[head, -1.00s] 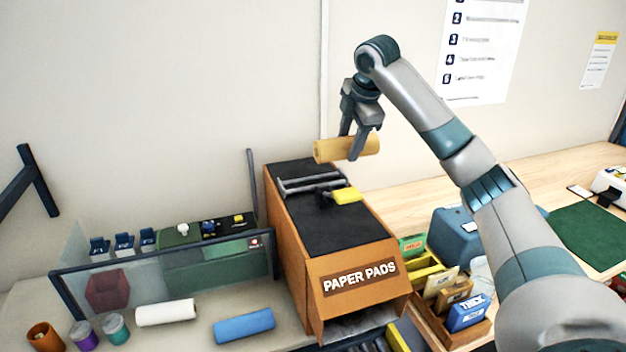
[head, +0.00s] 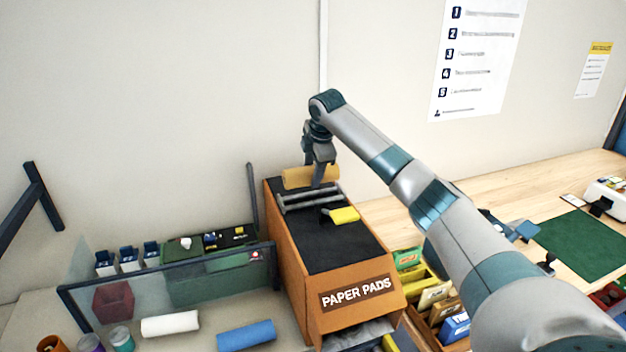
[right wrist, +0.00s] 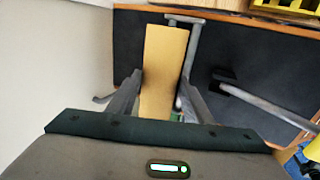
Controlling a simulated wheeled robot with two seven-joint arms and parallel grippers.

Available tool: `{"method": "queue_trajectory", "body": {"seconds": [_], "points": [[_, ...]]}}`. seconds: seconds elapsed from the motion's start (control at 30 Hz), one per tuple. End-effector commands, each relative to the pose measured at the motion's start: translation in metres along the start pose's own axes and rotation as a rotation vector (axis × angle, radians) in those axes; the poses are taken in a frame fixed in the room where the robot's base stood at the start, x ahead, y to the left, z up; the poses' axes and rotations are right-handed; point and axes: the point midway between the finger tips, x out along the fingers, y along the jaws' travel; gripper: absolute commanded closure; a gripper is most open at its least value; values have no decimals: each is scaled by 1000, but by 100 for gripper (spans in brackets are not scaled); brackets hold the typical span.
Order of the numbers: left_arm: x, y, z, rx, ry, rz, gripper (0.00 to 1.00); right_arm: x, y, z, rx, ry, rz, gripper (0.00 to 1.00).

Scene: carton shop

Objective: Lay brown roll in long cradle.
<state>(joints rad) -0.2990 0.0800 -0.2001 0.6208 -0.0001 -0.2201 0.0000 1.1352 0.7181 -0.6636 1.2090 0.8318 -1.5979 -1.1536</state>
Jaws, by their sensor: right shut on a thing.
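The brown roll (head: 298,179) is a tan cylinder held crosswise above the back of the black-topped cabinet. It also shows in the right wrist view (right wrist: 162,75), between the two fingers. My right gripper (head: 318,183) is shut on it. The long cradle (head: 309,201) is a grey rail frame on the cabinet top, just below and in front of the roll in the head view. In the right wrist view, a grey rail of it (right wrist: 190,50) runs beside the roll. I cannot tell whether roll and cradle touch. My left gripper is not in view.
The orange cabinet (head: 357,318) reads PAPER PADS. A yellow-handled tool (head: 344,215) lies on its top near the cradle. A clear panel with a dark frame (head: 170,268) stands left, with a white roll (head: 170,324) and a blue roll (head: 246,335) in front. The wall is close behind.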

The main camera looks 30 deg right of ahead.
Motion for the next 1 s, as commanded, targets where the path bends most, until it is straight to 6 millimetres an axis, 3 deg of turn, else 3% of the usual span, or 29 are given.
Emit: {"method": "queue_trajectory", "body": {"seconds": [0.27, 0.6, 1.0], "points": [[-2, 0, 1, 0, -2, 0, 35, 1, -1, 0, 0, 0, 0, 82], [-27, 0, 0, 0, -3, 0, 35, 31, -14, 1, 0, -1, -2, 82], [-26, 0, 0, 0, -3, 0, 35, 37, -17, 0, 0, 0, 1, 82]]}}
